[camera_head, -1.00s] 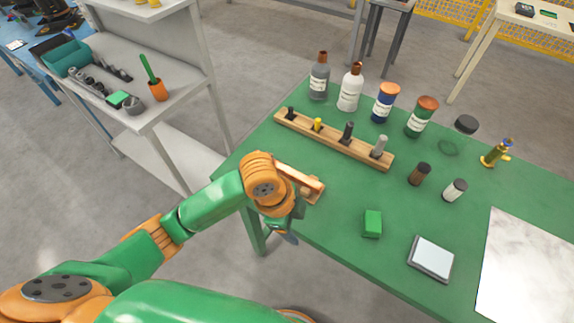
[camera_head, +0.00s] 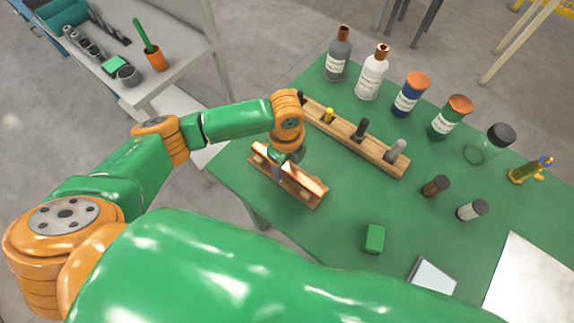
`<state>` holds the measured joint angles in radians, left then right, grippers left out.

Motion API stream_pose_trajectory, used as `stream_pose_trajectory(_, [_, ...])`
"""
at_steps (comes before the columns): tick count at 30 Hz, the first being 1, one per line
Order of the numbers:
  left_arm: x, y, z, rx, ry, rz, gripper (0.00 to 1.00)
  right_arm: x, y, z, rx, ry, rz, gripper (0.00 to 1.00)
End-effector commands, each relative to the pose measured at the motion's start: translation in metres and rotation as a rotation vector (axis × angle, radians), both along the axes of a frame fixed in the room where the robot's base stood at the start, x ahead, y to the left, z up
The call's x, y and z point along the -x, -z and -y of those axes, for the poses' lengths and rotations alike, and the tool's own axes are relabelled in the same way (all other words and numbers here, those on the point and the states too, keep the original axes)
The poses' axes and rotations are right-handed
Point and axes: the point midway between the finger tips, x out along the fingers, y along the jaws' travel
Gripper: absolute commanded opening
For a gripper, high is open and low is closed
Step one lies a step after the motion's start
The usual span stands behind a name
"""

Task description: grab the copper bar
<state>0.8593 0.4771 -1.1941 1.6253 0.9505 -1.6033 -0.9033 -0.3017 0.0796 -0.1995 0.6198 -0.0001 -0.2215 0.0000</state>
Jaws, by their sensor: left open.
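The copper bar (camera_head: 309,182) is a shiny, pinkish-orange strip at the left part of the green table. It lies in or on a brown wooden holder (camera_head: 301,197), its long side slanting down to the right. My left gripper (camera_head: 279,167) is down at the middle of the bar and hides part of it. It is open, and the fingers appear to be at the bar, but I cannot tell whether they touch it. My right gripper is not in view.
Behind the bar stands a wooden rack (camera_head: 345,137) with several small pegs. Bottles and jars, such as a white bottle (camera_head: 371,78), line the back. A green block (camera_head: 374,239) and a pale square pad (camera_head: 433,279) lie at the front. A grey shelf stands left.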

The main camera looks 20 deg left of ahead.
Motion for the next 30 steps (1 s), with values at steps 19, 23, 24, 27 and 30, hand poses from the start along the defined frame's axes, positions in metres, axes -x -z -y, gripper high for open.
stream_pose_trajectory(19, [0.0001,-0.0005,0.0005,0.001,0.000,0.000,0.00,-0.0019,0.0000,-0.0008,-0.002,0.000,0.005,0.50])
stream_pose_trajectory(23, [0.0001,-0.0005,0.0005,0.001,0.000,0.001,0.00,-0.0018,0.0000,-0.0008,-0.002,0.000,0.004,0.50])
stream_pose_trajectory(24, [0.0001,-0.0005,0.0005,0.001,0.000,0.001,0.00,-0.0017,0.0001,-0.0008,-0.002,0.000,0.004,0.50])
stream_pose_trajectory(27, [0.0000,-0.0006,0.0005,0.001,0.000,0.001,0.00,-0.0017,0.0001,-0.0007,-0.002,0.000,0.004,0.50])
stream_pose_trajectory(30, [0.0000,-0.0006,0.0005,0.001,0.000,0.001,0.00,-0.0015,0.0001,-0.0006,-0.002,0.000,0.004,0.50])
